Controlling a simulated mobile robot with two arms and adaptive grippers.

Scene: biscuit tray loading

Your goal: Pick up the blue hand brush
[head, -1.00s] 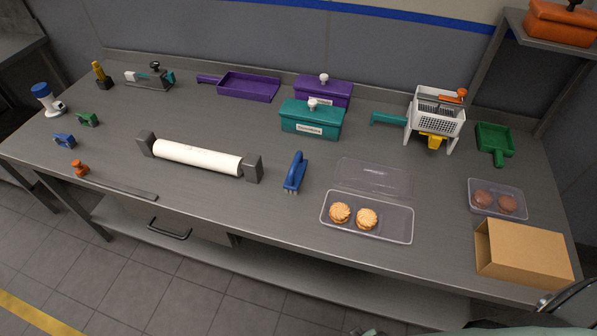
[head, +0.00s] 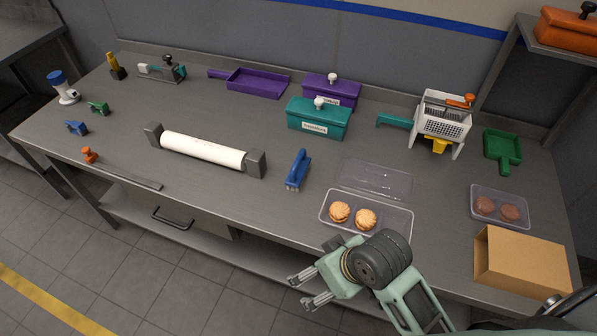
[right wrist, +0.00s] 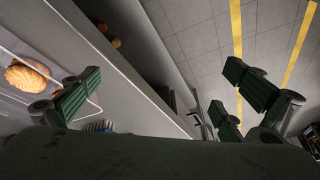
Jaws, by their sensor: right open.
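The blue hand brush (head: 297,169) lies on the steel table, between the white roller and the clear biscuit tray. Its handle shows on top and its pale bristle end points to the front. My right gripper (head: 306,290) is in front of the table's front edge in the head view, below the brush in the picture and well apart from it. Its fingers are spread and nothing is between them. In the right wrist view the open fingers (right wrist: 160,95) also show, with floor and table edge beyond. My left gripper is not in view.
A clear tray (head: 392,224) with two biscuits sits right of the brush, partly behind my right arm. A white roller on grey supports (head: 205,151) lies to the left. A teal box (head: 318,122) stands behind. A cardboard box (head: 515,265) is at the right front.

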